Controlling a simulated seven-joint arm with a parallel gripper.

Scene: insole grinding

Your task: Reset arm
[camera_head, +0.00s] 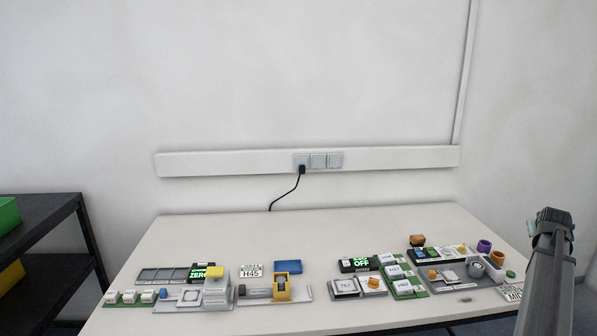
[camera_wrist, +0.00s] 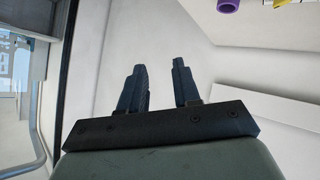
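My gripper (camera_wrist: 158,84) shows in the wrist view with its two dark fingers apart and nothing between them. Pale, plain surfaces lie beyond the fingertips. In the head view a grey part of my arm (camera_head: 549,275) rises upright at the right edge, in front of the table's right side. My gripper cannot be made out in the head view. The white table (camera_head: 330,225) carries two groups of small devices, and my arm is apart from the left group.
Left on the table are a grey device with a yellow block (camera_head: 214,271) and a blue block (camera_head: 288,266). Right are green-based switches (camera_head: 401,279) and a purple ring (camera_head: 484,246), also in the wrist view (camera_wrist: 228,5). A dark shelf (camera_head: 50,245) stands left. The table's back is clear.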

